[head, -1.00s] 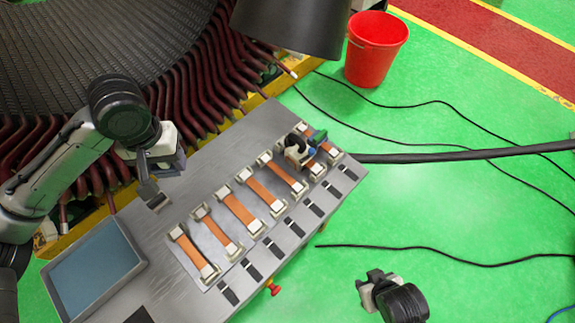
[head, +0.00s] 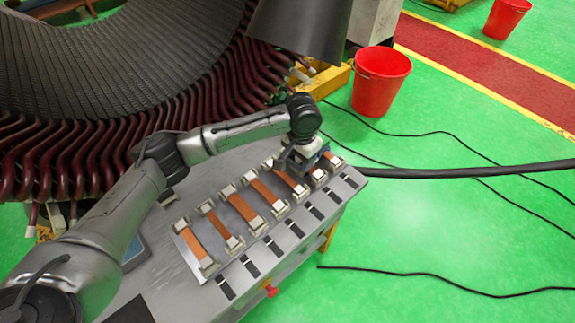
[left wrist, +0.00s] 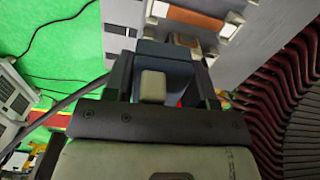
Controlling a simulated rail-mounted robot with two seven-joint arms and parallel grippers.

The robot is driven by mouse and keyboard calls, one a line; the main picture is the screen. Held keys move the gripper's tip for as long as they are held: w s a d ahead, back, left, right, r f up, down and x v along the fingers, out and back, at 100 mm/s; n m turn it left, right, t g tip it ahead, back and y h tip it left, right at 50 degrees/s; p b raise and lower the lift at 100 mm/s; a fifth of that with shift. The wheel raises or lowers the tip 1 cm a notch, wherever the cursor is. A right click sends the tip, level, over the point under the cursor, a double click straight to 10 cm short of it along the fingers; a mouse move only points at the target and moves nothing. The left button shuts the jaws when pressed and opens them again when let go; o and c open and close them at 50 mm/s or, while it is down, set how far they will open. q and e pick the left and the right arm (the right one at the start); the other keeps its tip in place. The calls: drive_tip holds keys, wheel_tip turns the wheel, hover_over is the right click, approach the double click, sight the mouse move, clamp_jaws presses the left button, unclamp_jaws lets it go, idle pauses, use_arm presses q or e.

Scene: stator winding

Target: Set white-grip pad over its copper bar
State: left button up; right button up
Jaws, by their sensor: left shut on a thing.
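My left gripper (head: 294,160) is at the far right end of the row of copper bars, low over the bench. In the left wrist view its two dark fingers (left wrist: 163,88) are shut on the white-grip pad, with the pale grip (left wrist: 153,88) between them. The pad's dark blue body (left wrist: 160,52) shows beyond the grip. An orange copper bar (left wrist: 195,17) with white end blocks lies just past it, and part of another (left wrist: 185,40) shows at the pad's far edge. I cannot tell whether the pad touches a bar. My right gripper is not in view.
Several other copper bars (head: 243,207) lie in a slanted row on the grey bench (head: 190,205), beside a line of black patches. The stator (head: 120,70) with dark red coils stands behind. A red bucket (head: 381,82) and black cables lie on the green floor.

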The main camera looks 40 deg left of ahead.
use_arm(q)
drive_tip(key=m+b, duration=0.1)
hover_over(282, 177)
wheel_tip(282, 177, down, 9)
drive_tip(key=shift+d+f, duration=0.15)
drive_tip(key=shift+f, duration=0.05)
wheel_tip(282, 177, down, 3)
drive_tip(key=b, duration=0.3)
drive_tip(key=shift+b, duration=0.3)
drive_tip(key=shift+f, duration=2.1)
